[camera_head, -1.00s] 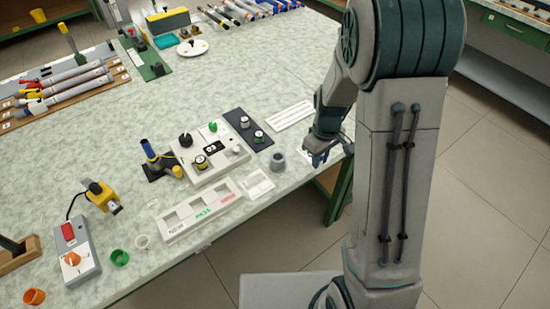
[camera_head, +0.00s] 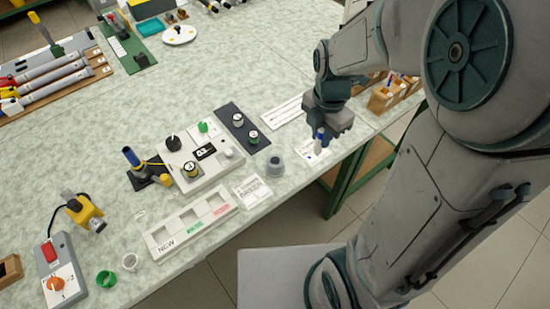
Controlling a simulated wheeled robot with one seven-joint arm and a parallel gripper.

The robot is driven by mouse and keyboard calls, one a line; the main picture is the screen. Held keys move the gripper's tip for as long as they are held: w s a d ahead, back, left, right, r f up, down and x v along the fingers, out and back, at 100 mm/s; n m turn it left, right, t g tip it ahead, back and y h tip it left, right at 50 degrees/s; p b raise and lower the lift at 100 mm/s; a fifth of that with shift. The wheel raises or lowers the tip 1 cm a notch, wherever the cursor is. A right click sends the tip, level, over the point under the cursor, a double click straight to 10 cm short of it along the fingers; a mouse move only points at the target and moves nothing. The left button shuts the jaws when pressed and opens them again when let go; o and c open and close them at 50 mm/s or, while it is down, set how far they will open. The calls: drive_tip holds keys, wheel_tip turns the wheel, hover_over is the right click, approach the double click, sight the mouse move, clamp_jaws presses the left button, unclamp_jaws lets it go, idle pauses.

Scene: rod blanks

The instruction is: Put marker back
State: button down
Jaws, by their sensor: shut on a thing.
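My gripper (camera_head: 322,128) points down above the table's right front edge and is shut on a small blue marker (camera_head: 319,140). The marker looks roughly upright, and its upper part is hidden by the fingers. Its lower end is over a white printed card (camera_head: 308,152); I cannot tell whether it touches. A grey round cup (camera_head: 275,166) with an opening stands just left of the card, apart from the gripper.
Left of the cup are a white panel with knobs (camera_head: 214,172), a dark strip with knobs (camera_head: 232,116) and a white compartment tray (camera_head: 172,241). A blue-topped stand (camera_head: 131,157) is further left. Wooden bins (camera_head: 382,98) stand at right.

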drive_tip(key=shift+w+a+f+p, duration=0.25)
drive_tip(key=shift+w+a+f, duration=0.3)
drive_tip(key=shift+a+f, duration=1.2)
drive_tip(key=shift+w+a+f+p, duration=0.2)
drive_tip(key=shift+w+a+f, duration=0.35)
drive_tip(key=shift+a+f, duration=1.25)
drive_tip(key=shift+w+a+f+p, duration=0.25)
drive_tip(key=shift+w+a+f, duration=0.3)
drive_tip(key=shift+a+f, duration=1.2)
drive_tip(key=shift+f, duration=0.2)
drive_tip(key=c, duration=1.3)
unclamp_jaws()
